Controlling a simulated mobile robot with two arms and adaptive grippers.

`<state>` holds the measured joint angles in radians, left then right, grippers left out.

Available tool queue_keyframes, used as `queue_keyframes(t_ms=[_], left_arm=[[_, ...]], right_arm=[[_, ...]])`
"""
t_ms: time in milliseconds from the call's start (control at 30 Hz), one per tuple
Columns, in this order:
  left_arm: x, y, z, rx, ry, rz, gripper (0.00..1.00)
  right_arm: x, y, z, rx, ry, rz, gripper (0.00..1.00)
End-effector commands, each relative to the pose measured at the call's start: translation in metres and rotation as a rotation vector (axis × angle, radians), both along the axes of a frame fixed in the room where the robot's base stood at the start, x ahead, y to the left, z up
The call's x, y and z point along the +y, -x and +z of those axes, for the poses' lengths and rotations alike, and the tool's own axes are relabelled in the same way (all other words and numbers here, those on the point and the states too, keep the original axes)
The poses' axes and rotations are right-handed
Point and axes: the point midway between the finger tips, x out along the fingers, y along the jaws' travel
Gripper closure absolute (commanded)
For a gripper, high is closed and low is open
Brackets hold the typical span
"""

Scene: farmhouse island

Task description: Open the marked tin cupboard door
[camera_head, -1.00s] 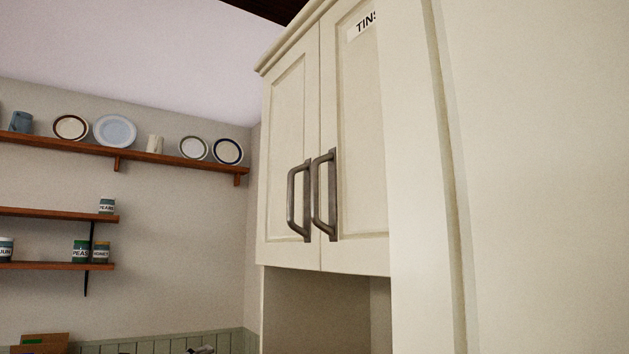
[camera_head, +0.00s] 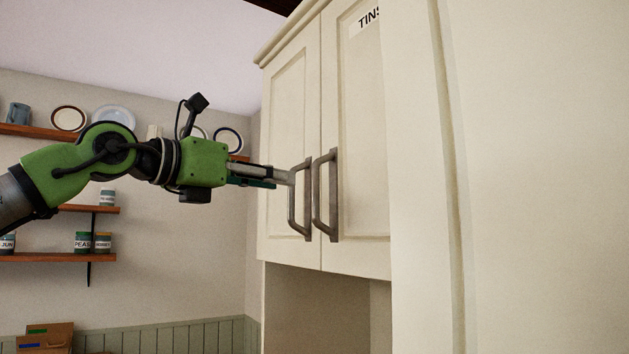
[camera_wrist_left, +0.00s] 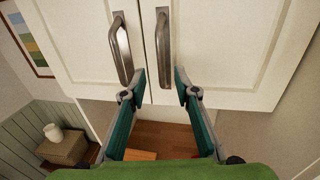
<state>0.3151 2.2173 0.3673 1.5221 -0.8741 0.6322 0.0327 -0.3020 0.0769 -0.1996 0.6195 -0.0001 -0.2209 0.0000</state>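The cream cupboard has two closed doors. The right door (camera_head: 357,120) carries the "TINS" label (camera_head: 369,19), cut off at its right side, and a grey bar handle (camera_head: 332,195). The left door (camera_head: 287,110) has a matching handle (camera_head: 293,205). My left gripper (camera_head: 290,178) reaches in from the left, its tips at the handles in the head view. In the left wrist view the gripper (camera_wrist_left: 161,90) is open, with the right door's handle (camera_wrist_left: 163,50) lined up between its fingers and the left door's handle (camera_wrist_left: 121,48) outside them. Contact cannot be told. My right gripper is out of view.
A tall cream panel (camera_head: 530,180) stands close on the right. An open recess (camera_head: 315,305) lies below the doors. Wall shelves (camera_head: 60,257) with plates and labelled tins are behind my left arm. A box (camera_head: 50,336) is at the lower left.

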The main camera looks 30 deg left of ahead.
Motion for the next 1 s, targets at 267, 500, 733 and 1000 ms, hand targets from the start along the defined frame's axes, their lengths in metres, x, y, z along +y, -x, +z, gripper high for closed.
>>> queue_keyframes(t_ms=[267, 500, 733, 1000], left_arm=[[-0.011, -0.056, 0.004, 0.004, 0.000, -0.001, 0.72], [-0.018, -0.091, 0.003, 0.002, 0.001, 0.000, 0.72], [-0.020, -0.103, 0.001, -0.001, 0.002, 0.000, 0.72], [-0.020, -0.104, 0.001, -0.002, 0.002, 0.000, 0.72]], right_arm=[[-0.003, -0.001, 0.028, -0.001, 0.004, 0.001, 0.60], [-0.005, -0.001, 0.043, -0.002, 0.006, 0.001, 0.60], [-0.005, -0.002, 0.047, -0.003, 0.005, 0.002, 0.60], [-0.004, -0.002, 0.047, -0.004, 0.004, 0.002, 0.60]])
